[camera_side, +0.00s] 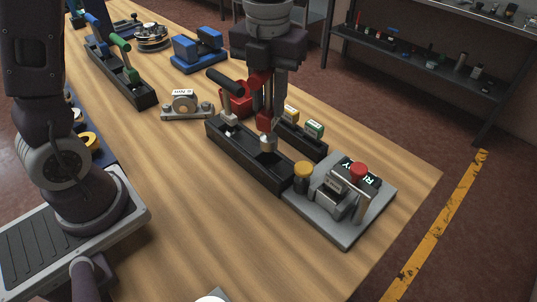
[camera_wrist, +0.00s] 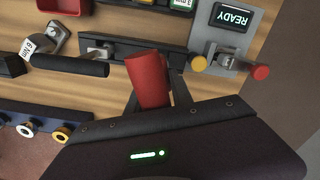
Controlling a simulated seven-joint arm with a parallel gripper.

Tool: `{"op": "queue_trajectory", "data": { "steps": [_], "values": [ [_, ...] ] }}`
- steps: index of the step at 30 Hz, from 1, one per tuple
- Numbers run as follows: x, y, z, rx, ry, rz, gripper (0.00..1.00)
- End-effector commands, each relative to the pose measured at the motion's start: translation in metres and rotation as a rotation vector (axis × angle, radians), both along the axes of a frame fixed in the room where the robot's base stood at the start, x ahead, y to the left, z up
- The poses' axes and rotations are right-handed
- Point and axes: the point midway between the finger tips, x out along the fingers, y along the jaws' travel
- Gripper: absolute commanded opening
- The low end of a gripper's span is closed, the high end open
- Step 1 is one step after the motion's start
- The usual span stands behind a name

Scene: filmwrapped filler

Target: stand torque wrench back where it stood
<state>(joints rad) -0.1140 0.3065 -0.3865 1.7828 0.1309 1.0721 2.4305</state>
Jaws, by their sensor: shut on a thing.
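My gripper (camera_side: 266,112) is shut on a torque wrench with a red handle (camera_wrist: 150,80). In the side view the wrench hangs below the fingers, and its metal end (camera_side: 268,143) is at the long black rack (camera_side: 245,160), near the rack's right part. I cannot tell whether that end is seated in the rack or just above it. In the wrist view the red handle looks tilted between the fingers, and the rack (camera_wrist: 186,58) lies behind it. A second wrench with a black handle (camera_side: 225,82) stands at the rack's left end; it also shows in the wrist view (camera_wrist: 70,66).
A grey fixture (camera_side: 345,228) with a READY display, a yellow knob and a red button adjoins the rack's right end. A red bin (camera_side: 236,97) and yellow and green labelled items (camera_side: 314,129) are behind. Another rack (camera_side: 140,94) holds green- and blue-handled tools. Front wood is clear.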

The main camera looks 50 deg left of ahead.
Motion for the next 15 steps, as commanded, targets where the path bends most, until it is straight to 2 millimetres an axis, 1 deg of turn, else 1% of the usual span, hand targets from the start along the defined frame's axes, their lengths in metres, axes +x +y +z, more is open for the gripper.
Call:
{"op": "queue_trajectory", "data": {
  "steps": [1, 3, 5, 9, 12, 15],
  "values": [
    [-0.001, 0.0, -0.013, 0.002, 0.006, -0.001, 0.0],
    [-0.001, 0.0, -0.027, 0.0, 0.004, -0.001, 0.0],
    [0.0, 0.0, -0.035, 0.0, 0.003, 0.0, 0.0],
    [-0.001, 0.0, -0.063, 0.001, 0.004, -0.002, 0.0],
    [0.0, 0.0, -0.074, 0.0, 0.001, 0.0, 0.0],
    [0.0, 0.0, -0.075, -0.001, -0.001, 0.001, 0.0]
  ]
}}
